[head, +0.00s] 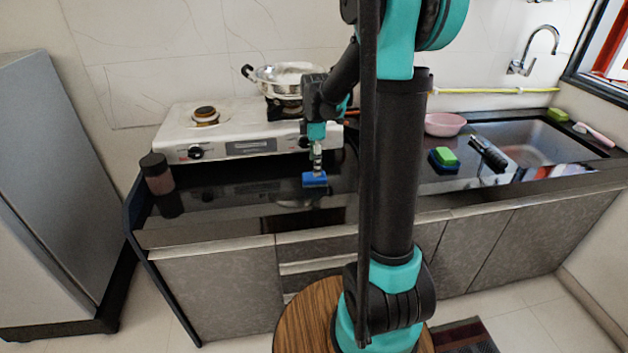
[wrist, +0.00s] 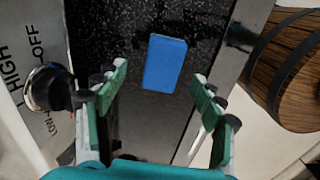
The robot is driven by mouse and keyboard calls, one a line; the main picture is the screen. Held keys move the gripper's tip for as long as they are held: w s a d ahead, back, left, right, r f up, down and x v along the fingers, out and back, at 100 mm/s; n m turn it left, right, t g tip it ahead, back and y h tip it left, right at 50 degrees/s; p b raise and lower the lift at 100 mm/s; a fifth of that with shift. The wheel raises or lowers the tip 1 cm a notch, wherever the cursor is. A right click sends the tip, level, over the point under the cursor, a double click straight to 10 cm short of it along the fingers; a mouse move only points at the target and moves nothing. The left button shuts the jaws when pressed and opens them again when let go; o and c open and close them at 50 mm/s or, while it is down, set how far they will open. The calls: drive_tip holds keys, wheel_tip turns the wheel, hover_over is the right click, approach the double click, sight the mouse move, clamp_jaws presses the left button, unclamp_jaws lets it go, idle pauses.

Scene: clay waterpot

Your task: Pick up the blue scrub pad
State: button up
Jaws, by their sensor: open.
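The blue scrub pad (head: 315,180) lies on the black countertop in front of the stove. In the wrist view the blue scrub pad (wrist: 165,63) is a plain blue block, seen ahead of the fingertips and between their lines. My gripper (head: 317,160) points down just above the pad in the head view. In the wrist view my gripper (wrist: 165,100) is open, its green-padded fingers wide apart and nothing between them. I cannot tell the exact height gap to the pad.
A white gas stove (head: 245,135) with a steel pan (head: 287,78) stands behind the pad. A dark-lidded jar (head: 157,174) is at the counter's left. A green sponge (head: 446,157) and a pink bowl (head: 445,124) lie to the right, near the sink (head: 515,145).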

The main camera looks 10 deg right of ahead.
sight(314, 179)
drive_tip(key=f, duration=0.5)
drive_tip(key=shift+s+a, duration=0.25)
drive_tip(key=c, duration=0.9)
